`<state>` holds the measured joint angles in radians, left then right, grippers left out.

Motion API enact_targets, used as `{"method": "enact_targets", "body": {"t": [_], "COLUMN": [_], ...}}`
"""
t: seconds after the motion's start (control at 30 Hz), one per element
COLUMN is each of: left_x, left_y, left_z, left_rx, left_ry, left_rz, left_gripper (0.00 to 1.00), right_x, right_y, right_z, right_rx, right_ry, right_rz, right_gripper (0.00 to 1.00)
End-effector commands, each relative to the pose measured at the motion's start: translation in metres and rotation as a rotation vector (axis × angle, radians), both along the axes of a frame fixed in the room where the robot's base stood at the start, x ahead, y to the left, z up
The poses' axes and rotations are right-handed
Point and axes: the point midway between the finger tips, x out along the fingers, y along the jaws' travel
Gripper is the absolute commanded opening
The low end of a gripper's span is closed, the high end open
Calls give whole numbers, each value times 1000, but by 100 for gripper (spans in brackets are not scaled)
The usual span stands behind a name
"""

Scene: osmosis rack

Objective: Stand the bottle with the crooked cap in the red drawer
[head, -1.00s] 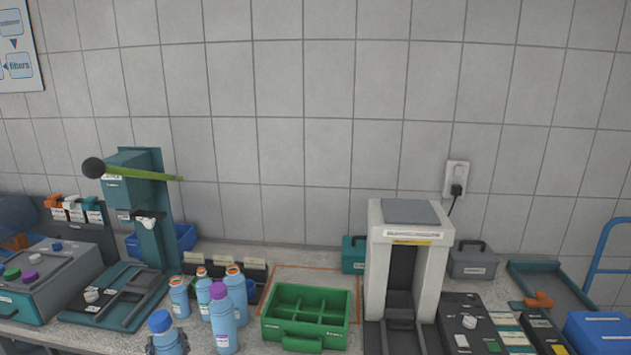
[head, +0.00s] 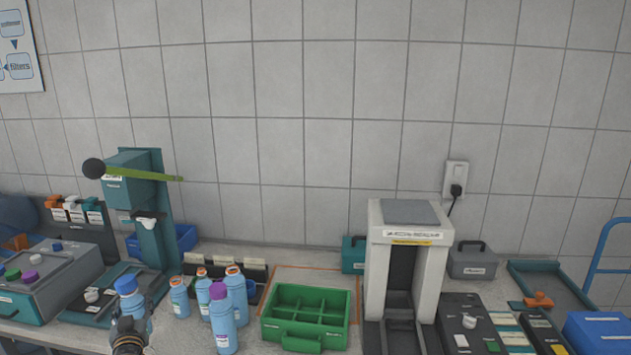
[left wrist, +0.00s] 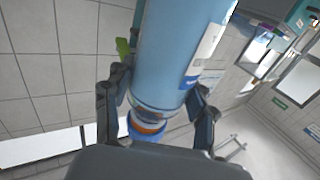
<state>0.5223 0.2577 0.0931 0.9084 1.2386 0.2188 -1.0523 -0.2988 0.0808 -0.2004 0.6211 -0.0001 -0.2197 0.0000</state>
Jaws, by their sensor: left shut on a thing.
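My left gripper (head: 128,328) is shut on a light blue bottle (head: 138,311) with a blue cap at the lower left of the head view. The bottle is roughly upright, and its cap looks slightly tilted. In the left wrist view the bottle (left wrist: 172,45) lies between both fingers, its white label to the right; an orange ring and some blue show at its near end (left wrist: 147,128). No red drawer shows in either view. My right gripper is not in view.
Blue bottles with orange caps (head: 236,293) and one with a purple cap (head: 222,325) stand right of my gripper. A green divided crate (head: 306,328) is beside them. A teal press stand (head: 160,215) and a grey box (head: 60,280) stand left and behind.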

Motion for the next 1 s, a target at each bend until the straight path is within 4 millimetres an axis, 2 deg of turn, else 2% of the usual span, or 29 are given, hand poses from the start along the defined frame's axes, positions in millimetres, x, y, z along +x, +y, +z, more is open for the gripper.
{"method": "enact_targets", "body": {"t": [0.07,0.57,1.0], "left_x": [1,7,12], "left_y": [8,-4,-25], "left_z": [4,-8,-37], "left_rx": [3,6,11], "left_ry": [-2,-2,0], "left_rz": [4,-71,-209], "left_gripper": [0,0,0], "right_x": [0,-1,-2], "right_y": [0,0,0], "right_z": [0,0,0], "right_rx": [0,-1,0], "right_ry": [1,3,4], "right_rz": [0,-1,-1], "right_gripper": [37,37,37]}}
